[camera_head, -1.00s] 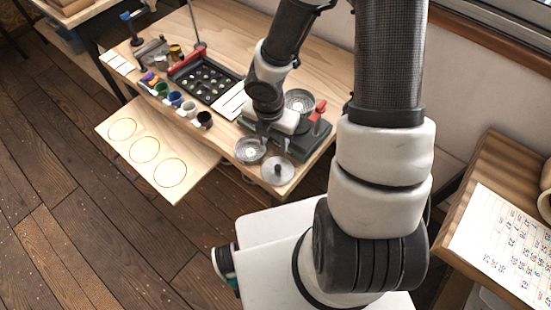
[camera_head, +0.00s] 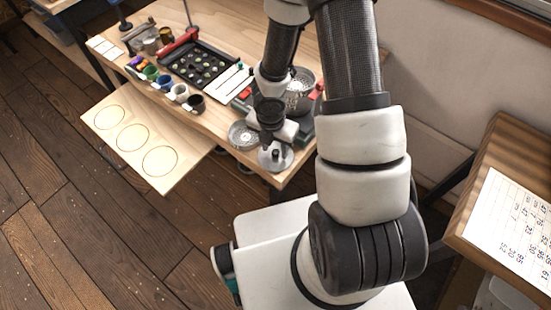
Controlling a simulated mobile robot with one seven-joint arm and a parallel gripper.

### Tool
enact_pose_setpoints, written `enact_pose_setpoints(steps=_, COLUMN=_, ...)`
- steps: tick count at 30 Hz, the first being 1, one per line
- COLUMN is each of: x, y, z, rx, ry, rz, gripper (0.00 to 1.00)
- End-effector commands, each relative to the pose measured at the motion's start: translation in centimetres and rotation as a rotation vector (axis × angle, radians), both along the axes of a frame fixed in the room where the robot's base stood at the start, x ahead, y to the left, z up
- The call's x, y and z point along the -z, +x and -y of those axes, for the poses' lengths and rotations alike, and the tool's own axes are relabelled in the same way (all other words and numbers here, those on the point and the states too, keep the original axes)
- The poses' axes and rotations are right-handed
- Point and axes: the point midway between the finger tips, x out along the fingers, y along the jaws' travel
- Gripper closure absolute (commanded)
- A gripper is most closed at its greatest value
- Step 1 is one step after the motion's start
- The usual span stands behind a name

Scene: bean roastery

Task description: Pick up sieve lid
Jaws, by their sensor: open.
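The sieve lid, a round silver disc (camera_head: 284,163), lies at the table's front right corner in the head view. In the earlier frame it shows a dark knob in its middle; now my gripper hides the knob. My gripper (camera_head: 272,146) is open and points down directly over the lid. I cannot tell whether the fingers are around the knob or touch it. A shallow round metal sieve (camera_head: 241,136) sits just left of the lid, apart from my gripper.
A device with a metal bowl (camera_head: 299,100) stands right behind my gripper. Several coloured cups (camera_head: 179,93) and a black tray (camera_head: 206,64) lie left on the wooden table. A lower board with three circles (camera_head: 103,120) juts out in front.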

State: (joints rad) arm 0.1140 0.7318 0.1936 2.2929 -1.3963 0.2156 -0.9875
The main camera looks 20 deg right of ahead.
Motion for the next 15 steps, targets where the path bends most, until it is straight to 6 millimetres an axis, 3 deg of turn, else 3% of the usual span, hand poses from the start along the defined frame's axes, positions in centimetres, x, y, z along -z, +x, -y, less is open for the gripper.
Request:
enact_pose_setpoints(steps=2, x=0.82, y=0.07, z=0.02, rx=-0.001, ry=0.001, rz=0.001, gripper=0.6)
enact_pose_setpoints(steps=9, x=0.77, y=0.1, z=0.06, rx=0.0, ry=0.001, rz=0.001, gripper=0.6)
enact_pose_setpoints(steps=15, x=0.76, y=0.1, z=0.06, rx=0.0, ry=0.0, rz=0.001, gripper=0.92)
